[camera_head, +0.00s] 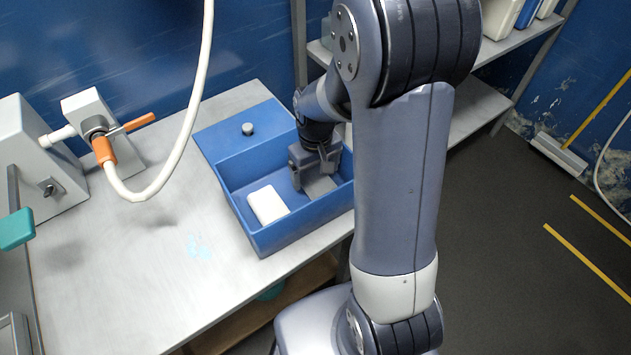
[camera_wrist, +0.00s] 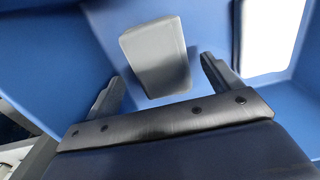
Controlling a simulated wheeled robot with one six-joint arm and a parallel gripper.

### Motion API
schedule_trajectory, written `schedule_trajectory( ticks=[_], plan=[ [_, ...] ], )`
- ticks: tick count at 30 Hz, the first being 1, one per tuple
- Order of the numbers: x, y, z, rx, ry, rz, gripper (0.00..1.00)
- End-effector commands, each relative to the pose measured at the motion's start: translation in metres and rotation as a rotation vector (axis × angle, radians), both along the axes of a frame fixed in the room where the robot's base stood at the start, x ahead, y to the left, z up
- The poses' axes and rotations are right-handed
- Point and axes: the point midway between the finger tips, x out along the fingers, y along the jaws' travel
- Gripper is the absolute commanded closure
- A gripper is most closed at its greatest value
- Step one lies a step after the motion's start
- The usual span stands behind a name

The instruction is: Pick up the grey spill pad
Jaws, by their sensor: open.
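The grey spill pad (camera_wrist: 156,52) is a small pale grey block lying in the blue tray (camera_wrist: 60,50). In the wrist view it shows ahead of my gripper (camera_wrist: 165,84), roughly between the two spread fingers. My gripper is open and has nothing in it. In the head view my gripper (camera_head: 312,172) is down inside the right part of the blue tray (camera_head: 275,239), and a bit of the grey pad (camera_head: 319,187) shows beside the fingers. The rest of the pad is hidden by the gripper there.
A white pad (camera_head: 267,204) lies in the tray to the left of my gripper; it also shows at the right of the wrist view (camera_wrist: 270,35). The tray walls stand close around. A white hose (camera_head: 190,120) with an orange fitting (camera_head: 104,150) hangs over the bench (camera_head: 120,270).

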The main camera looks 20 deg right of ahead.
Motion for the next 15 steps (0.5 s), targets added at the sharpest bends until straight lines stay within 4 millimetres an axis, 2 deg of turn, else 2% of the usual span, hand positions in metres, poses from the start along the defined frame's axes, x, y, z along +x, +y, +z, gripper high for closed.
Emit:
schedule_trajectory(
  ticks=[3,6,14,15],
  plan=[
    [-0.001,0.000,-0.018,0.000,0.004,0.000,0.15],
    [-0.001,0.000,-0.025,-0.001,0.002,0.000,0.15],
    [-0.001,0.000,-0.027,0.000,0.000,0.000,0.15],
    [-0.001,0.000,-0.027,0.000,0.000,0.000,0.18]
  ],
)
